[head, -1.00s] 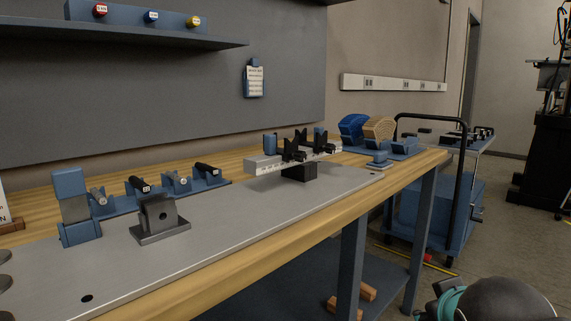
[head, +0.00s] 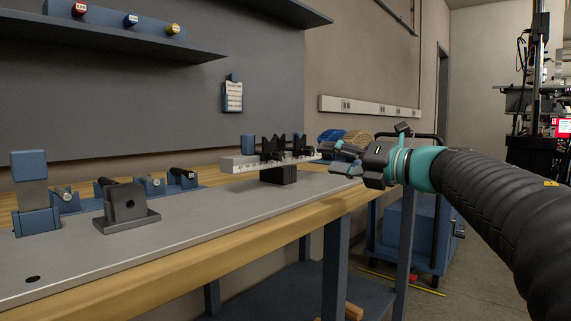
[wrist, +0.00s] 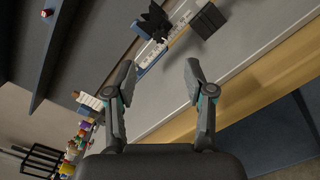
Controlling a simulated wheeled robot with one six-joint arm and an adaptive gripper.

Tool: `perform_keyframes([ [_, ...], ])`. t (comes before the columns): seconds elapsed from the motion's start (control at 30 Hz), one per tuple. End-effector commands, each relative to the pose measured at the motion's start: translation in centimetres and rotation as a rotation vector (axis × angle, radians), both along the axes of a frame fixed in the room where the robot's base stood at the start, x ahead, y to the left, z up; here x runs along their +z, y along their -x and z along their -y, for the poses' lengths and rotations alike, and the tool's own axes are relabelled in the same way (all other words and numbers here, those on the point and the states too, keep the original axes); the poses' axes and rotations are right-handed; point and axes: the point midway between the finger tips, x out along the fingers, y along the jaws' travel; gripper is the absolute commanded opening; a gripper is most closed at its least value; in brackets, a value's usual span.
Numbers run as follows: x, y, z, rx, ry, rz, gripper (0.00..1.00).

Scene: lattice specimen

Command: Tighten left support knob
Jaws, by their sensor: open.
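A pale rail with scale marks (head: 240,163) sits on a black block (head: 279,175) on the bench's grey plate. Two black V-shaped supports stand on it: the left support (head: 271,147) and the right support (head: 299,145). The left support's dark knob is too small to make out clearly. My gripper (head: 335,157) is open and empty at the rail's right end, its fingers pointing left toward the supports. In the wrist view the open fingers (wrist: 160,76) have bare plate between them. A black support (wrist: 152,22) and the black block (wrist: 208,20) show beyond them; which support is unclear.
A dark bracket (head: 127,207) and a blue stand (head: 36,195) are on the left of the plate. Several dark cylinders lie in blue holders (head: 183,178) behind. Blue and tan rounded pieces (head: 357,143) stand beyond the gripper. The plate's front is clear.

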Motion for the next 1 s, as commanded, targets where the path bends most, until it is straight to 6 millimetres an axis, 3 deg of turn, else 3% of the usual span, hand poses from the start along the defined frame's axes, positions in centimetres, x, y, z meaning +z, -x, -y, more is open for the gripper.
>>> perform_keyframes([
  [0.23, -0.4, -1.1, -1.7, 0.026, 0.025, 0.003, 0.54],
  [0.73, -0.4, -6.6, -8.8, 0.024, 0.022, 0.003, 0.54],
  [1.0, -0.3, -8.2, -10.8, 0.020, 0.022, 0.003, 0.54],
])
